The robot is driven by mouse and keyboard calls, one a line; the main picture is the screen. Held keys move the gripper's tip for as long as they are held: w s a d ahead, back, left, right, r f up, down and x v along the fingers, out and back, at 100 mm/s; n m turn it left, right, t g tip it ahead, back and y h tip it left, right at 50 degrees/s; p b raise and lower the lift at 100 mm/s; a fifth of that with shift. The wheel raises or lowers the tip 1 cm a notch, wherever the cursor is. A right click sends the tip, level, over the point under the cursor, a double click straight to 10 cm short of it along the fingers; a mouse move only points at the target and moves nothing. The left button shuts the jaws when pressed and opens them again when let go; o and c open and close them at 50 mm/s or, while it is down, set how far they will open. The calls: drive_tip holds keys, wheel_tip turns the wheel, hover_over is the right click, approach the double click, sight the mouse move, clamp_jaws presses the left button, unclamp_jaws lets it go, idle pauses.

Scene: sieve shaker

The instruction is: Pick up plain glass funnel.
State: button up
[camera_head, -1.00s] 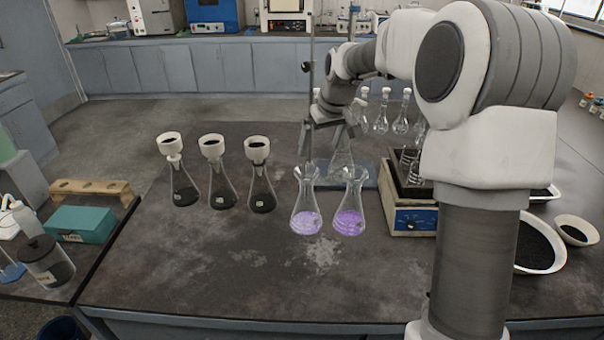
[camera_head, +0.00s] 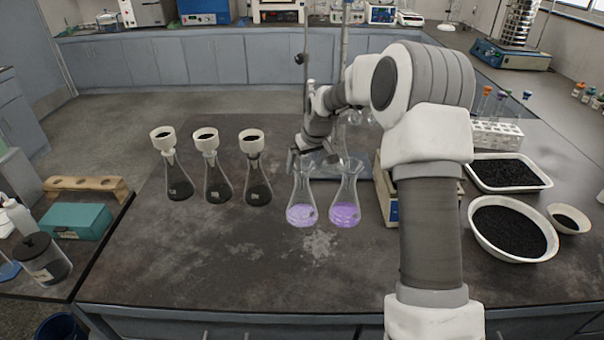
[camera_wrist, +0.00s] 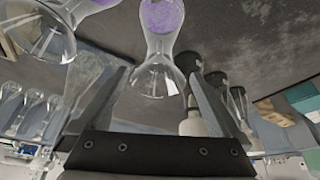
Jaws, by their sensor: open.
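Two clear flasks with purple liquid stand side by side, the left one (camera_head: 301,214) and the right one (camera_head: 345,213). Both have wide, flared clear glass tops. My gripper (camera_head: 315,160) is open and low, just behind these tops. In the wrist view, a flared clear glass mouth (camera_wrist: 158,82), which looks like a plain glass funnel on a purple flask (camera_wrist: 162,16), lies between my open fingertips (camera_wrist: 160,74). Another flared glass mouth (camera_wrist: 40,35) is at the upper left, outside the fingers. I cannot tell whether the glass touches a finger.
Three flasks with white funnels holding black material (camera_head: 206,140) stand to the left. A stand rod (camera_head: 306,70) rises behind my gripper. White dishes of black grains (camera_head: 470,215) are at the right. The front middle of the bench is clear.

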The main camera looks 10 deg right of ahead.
sight(302, 169)
drive_tip(key=x, duration=0.4)
drive_tip(key=shift+w+f+p, duration=0.25)
drive_tip(key=shift+w+p, duration=0.05)
drive_tip(key=shift+w, duration=0.25)
drive_tip(key=c, duration=1.2)
drive_tip(key=shift+o, duration=0.2)
drive_tip(key=shift+r, duration=0.1)
